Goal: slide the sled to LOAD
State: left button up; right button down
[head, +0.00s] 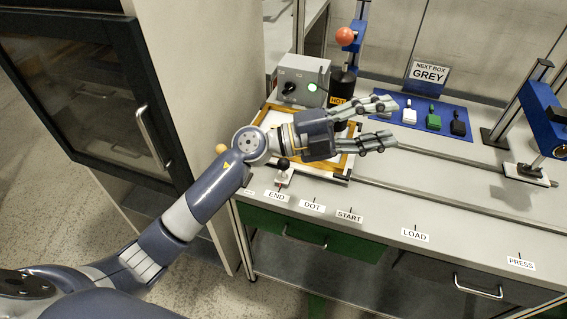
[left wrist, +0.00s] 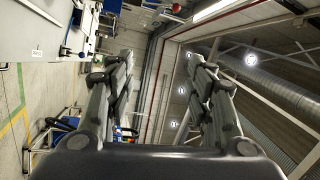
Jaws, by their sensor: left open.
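The sled looks like a white plate with a wooden frame (head: 345,162), at the left end of the rails in the head view. A black knob (head: 283,163) stands at its front edge, above the END (head: 276,195) and DOT (head: 312,205) labels. The LOAD label (head: 415,234) is on the bench's front edge, well to the right. My left gripper (head: 393,121) is open, its fingers pointing right above the sled and hiding much of it. Nothing is between its fingers, which also show in the left wrist view (left wrist: 162,65). My right gripper is out of view.
The rails (head: 440,205) run right, clear, past START (head: 349,215) towards PRESS (head: 521,263) and a blue press (head: 545,118). Behind are a grey control box (head: 302,82), a black HOT cylinder (head: 343,88) and a blue mat (head: 390,118) with small items. A dark-doored cabinet (head: 95,90) stands left.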

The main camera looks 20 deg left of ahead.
pick_arm(q)
notch_tip(320, 180, down, 5)
jog(key=m+g+y, duration=0.3)
jog(key=g, duration=0.1)
jog(key=n+g+y, duration=0.2)
jog(key=y, duration=1.2)
send_near(284, 164)
jog(key=w, duration=0.1)
jog(key=x, duration=0.3)
jog(key=p+x, duration=0.1)
jog(key=x, duration=0.3)
jog(key=p+x, duration=0.1)
jog(key=x, duration=0.3)
jog(key=shift+a+f, duration=0.15)
jog(key=shift+a, duration=0.2)
grip_shut()
